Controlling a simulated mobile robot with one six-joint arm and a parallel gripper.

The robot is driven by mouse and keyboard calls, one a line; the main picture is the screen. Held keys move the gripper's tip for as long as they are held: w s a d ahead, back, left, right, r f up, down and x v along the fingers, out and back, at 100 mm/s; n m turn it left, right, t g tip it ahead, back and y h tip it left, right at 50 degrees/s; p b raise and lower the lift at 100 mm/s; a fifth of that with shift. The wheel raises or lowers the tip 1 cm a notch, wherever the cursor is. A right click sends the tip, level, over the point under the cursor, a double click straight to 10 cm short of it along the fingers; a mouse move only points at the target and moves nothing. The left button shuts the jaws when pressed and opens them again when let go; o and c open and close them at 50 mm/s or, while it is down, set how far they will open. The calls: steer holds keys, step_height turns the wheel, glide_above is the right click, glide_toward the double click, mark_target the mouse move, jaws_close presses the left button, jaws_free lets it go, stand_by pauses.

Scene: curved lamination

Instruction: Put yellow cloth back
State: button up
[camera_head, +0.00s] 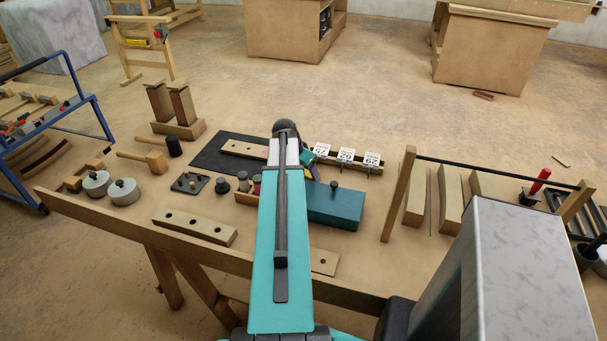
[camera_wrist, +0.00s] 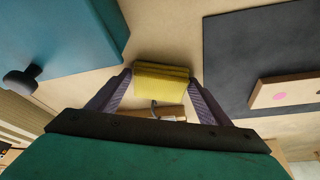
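The yellow cloth (camera_wrist: 162,82) is a folded, layered pad, in the wrist view at the far end of my gripper (camera_wrist: 161,78). The gripper's two dark fingers stand wide apart, one tip by each side edge of the cloth. I cannot tell whether the tips touch it. A wooden piece (camera_wrist: 150,119) with a small metal part shows between the fingers, nearer the palm.
A teal box (camera_head: 335,205) with a dark knob stands beside the gripper. A dark mat (camera_head: 212,158) holds a wooden strip (camera_head: 240,148). White-tagged pieces (camera_head: 346,156) stand behind. A wooden rack with a black bar (camera_head: 490,170) is at right. Mallets and weights are at left.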

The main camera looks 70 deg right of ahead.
steer(key=shift+o, duration=1)
steer(key=shift+r, duration=0.2)
steer(key=b+v, duration=0.2)
steer(key=v, duration=1)
steer(key=shift+w+d, duration=0.1)
